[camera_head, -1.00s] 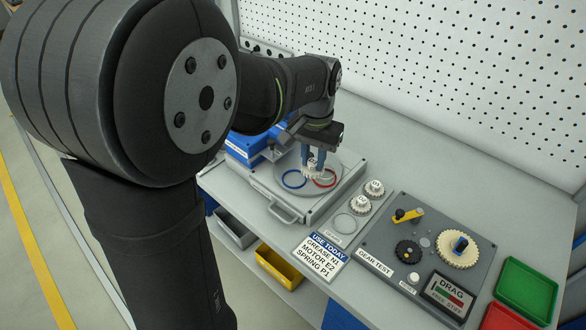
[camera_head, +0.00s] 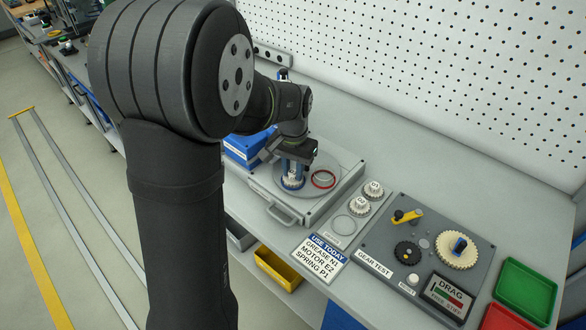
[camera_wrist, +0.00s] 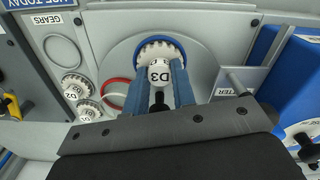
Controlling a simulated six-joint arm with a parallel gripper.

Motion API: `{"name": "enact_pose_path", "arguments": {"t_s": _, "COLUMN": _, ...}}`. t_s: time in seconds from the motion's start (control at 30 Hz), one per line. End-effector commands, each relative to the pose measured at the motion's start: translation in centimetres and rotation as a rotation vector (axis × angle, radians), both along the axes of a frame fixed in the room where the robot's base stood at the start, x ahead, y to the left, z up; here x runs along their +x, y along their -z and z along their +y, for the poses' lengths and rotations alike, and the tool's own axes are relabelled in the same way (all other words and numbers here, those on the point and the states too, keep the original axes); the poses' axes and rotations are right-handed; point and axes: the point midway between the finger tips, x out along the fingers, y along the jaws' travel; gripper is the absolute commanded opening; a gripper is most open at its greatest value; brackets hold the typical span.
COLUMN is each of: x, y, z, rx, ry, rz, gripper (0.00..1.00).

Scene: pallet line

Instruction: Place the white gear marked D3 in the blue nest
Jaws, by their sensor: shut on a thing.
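The white gear marked D3 (camera_wrist: 159,55) is between the blue fingers of my gripper (camera_wrist: 160,80) in the wrist view. My gripper (camera_head: 292,178) is shut on its hub. The gear is over or in the blue ring of the blue nest (camera_wrist: 193,50), on the round grey plate; I cannot tell whether it is seated. In the head view the blue nest (camera_head: 291,186) is partly hidden by the gripper and gear.
A red ring (camera_head: 324,179) lies beside the blue one on the same plate. Two other white gears, one marked D1 (camera_head: 374,190) and one marked D2 (camera_wrist: 75,86), stand on the gears strip next to an empty ring (camera_head: 343,224). The gear test panel (camera_head: 425,250) is to the right.

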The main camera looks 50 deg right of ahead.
Motion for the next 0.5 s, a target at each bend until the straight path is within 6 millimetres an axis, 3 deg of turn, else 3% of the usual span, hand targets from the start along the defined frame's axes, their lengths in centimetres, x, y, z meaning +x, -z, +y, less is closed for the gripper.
{"name": "enact_pose_path", "arguments": {"t_s": 0.1, "x": -0.01, "y": 0.31, "z": 0.02, "rx": 0.001, "ry": 0.000, "rz": 0.000, "gripper": 0.02}}
{"name": "enact_pose_path", "arguments": {"t_s": 0.13, "x": -0.01, "y": 0.35, "z": 0.02, "rx": 0.001, "ry": 0.000, "rz": 0.000, "gripper": 0.26}}
{"name": "enact_pose_path", "arguments": {"t_s": 0.23, "x": -0.01, "y": 0.30, "z": 0.01, "rx": 0.001, "ry": 0.000, "rz": 0.000, "gripper": 0.45}}
{"name": "enact_pose_path", "arguments": {"t_s": 0.5, "x": -0.01, "y": 0.24, "z": 0.00, "rx": 0.000, "ry": 0.000, "rz": 0.000, "gripper": 0.46}}
